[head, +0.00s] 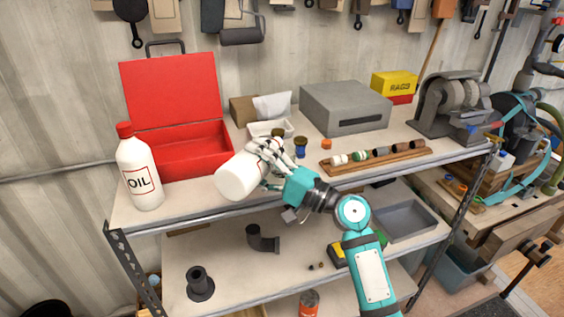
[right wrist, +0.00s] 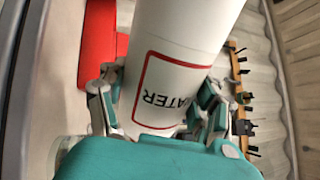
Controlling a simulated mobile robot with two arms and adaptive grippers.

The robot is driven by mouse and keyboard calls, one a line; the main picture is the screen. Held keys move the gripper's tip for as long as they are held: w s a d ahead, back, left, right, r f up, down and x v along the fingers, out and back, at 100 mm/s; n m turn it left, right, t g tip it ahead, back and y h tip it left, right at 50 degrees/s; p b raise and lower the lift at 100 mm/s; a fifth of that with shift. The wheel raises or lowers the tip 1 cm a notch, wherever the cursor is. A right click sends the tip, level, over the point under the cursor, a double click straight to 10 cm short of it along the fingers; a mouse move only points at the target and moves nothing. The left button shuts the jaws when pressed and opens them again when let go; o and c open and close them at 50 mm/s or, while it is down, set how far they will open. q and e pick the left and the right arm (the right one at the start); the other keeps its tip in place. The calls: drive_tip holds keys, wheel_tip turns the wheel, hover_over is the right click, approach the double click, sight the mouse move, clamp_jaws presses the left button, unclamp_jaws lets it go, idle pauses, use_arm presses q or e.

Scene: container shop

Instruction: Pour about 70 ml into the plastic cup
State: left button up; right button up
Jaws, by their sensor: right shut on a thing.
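My right gripper (head: 268,158) is shut on a white bottle (head: 238,178) and holds it tilted above the front of the upper shelf. In the right wrist view the bottle (right wrist: 180,50) lies between the fingers, with a red-framed label that reads "ATER" in part. Its mouth does not show clearly in either view. I cannot make out the plastic cup in the head view. A pale, see-through shape (right wrist: 68,152) at the lower left of the right wrist view may be it, but I cannot tell. My left gripper is not in view.
A white oil bottle (head: 141,170) with a red cap stands at left, by an open red toolbox (head: 190,150). Behind are a white tray (head: 284,128), small jars (head: 300,147) and a grey box (head: 345,105). A wooden rack (head: 372,158) lies at right.

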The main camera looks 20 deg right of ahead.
drive_tip(key=shift+f+n+g+y+b, duration=0.65)
drive_tip(key=shift+f+n+b, duration=2.15)
drive_tip(key=shift+b, duration=2.1)
drive_tip(key=r+n+g+b, duration=0.1)
drive_tip(key=n+b, duration=0.2)
drive_tip(key=b, duration=0.1)
drive_tip(key=w+d+r+n+g+b, duration=0.1)
drive_tip(key=n+b, duration=0.2)
drive_tip(key=n, duration=0.1)
drive_tip(key=w+r+n+g+b, duration=0.1)
drive_tip(key=n+b, duration=0.3)
drive_tip(key=shift+d+r+g+b, duration=0.25)
drive_tip(key=shift+d+r+b, duration=0.05)
drive_tip(key=shift+d, duration=0.1)
drive_tip(key=n, duration=0.1)
drive_tip(key=n+b, duration=0.1)
drive_tip(key=shift+w+r+n+g, duration=0.1)
drive_tip(key=shift+r+n+g, duration=0.1)
drive_tip(key=shift+n+g, duration=0.15)
drive_tip(key=shift+n+h+b, duration=0.25)
drive_tip(key=shift+n+b, duration=0.1)
drive_tip(key=shift+n, duration=0.6)
drive_tip(key=shift+w+d+n, duration=0.1)
drive_tip(key=shift+n, duration=0.4)
drive_tip(key=shift+d, duration=0.15)
